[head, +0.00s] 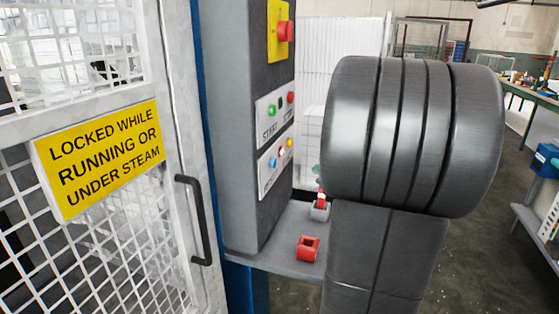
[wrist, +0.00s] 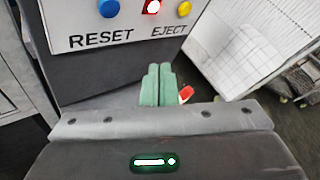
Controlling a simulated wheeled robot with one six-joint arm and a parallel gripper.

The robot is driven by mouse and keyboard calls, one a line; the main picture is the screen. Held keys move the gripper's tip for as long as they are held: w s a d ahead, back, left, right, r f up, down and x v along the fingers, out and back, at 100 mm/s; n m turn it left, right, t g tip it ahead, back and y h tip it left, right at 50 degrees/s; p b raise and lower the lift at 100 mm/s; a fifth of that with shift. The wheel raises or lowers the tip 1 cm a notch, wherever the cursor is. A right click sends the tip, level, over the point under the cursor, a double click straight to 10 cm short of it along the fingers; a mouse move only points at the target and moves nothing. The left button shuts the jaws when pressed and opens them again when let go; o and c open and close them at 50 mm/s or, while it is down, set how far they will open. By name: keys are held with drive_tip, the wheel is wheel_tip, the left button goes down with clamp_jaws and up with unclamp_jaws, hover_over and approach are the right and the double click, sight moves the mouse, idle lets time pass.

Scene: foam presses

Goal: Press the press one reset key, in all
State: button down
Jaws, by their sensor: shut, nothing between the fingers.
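The reset key is a blue round button (wrist: 108,8) above the word RESET, at the top of the wrist view. In the head view the blue button (head: 272,163) is on the lower panel of a grey control box (head: 245,110). A lit red light (wrist: 152,6) and a yellow button (wrist: 187,8) by EJECT sit to its right. My gripper (wrist: 157,68) has green fingers held together with nothing between them. In the wrist view the fingertips show below the panel, apart from the blue button. My arm hides most of the gripper in the head view.
A red emergency-style button (head: 285,31) on yellow and a START/STOP panel (head: 275,114) are above. A red block-like item (head: 308,248) lies on the shelf (head: 275,243) below. A mesh door (head: 85,250) with a yellow sign (head: 103,158) and black handle (head: 195,220) stands left.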

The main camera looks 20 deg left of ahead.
drive_tip(key=shift+a, duration=0.1)
drive_tip(key=a, duration=0.8)
drive_tip(key=shift+w+a+p, duration=0.15)
drive_tip(key=shift+a+p, duration=0.15)
drive_tip(key=shift+p, duration=0.1)
drive_tip(key=shift+a, duration=0.1)
idle(1.8)
drive_tip(key=shift+a, duration=0.35)
drive_tip(key=shift+a, duration=0.4)
idle(0.6)
drive_tip(key=shift+d, duration=0.8)
drive_tip(key=shift+d+b, duration=0.45)
drive_tip(key=shift+d, duration=2.05)
